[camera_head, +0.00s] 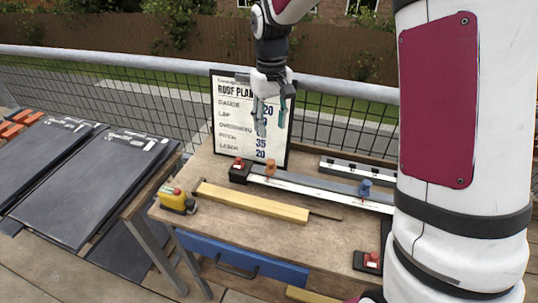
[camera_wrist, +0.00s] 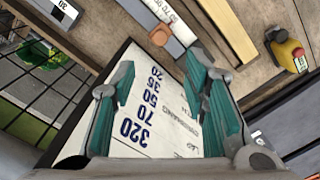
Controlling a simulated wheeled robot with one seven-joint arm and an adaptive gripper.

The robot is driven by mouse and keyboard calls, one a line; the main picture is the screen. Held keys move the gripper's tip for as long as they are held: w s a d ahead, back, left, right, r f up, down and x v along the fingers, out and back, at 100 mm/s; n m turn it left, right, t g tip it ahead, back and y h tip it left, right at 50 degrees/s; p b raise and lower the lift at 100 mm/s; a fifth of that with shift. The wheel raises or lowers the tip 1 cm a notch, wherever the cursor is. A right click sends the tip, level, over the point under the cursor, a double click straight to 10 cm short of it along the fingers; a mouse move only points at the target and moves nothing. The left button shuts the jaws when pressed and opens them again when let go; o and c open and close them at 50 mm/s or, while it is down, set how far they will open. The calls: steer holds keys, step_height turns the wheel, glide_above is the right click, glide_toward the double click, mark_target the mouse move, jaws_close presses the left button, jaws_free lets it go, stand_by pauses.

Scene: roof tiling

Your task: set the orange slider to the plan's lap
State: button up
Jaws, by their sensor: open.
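The orange slider (camera_head: 270,166) sits near the left end of the long grey rail (camera_head: 318,187) on the bench. It also shows in the wrist view as an orange-brown block (camera_wrist: 160,36), beyond my fingertips. The plan board (camera_head: 225,130) stands upright behind the rail; its lap row appears to read 70 in the wrist view (camera_wrist: 132,145). My gripper (camera_head: 270,118) is open and empty, pointing down in front of the board, above the slider and apart from it. In the wrist view my gripper (camera_wrist: 160,68) has its fingers wide apart. The slider's exact scale reading is too small to tell.
A blue slider (camera_head: 365,187) sits further right on the rail, and a black block with a red top (camera_head: 240,170) is at its left end. A wooden batten (camera_head: 255,204) and yellow device (camera_head: 177,202) lie in front. Dark tiles (camera_head: 85,185) are left of the bench (camera_head: 215,230).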

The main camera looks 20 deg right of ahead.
mark_target(271, 161)
step_height(271, 161, down, 12)
steer(key=shift+f, duration=0.1)
steer(key=shift+c, duration=0.2)
jaws_close()
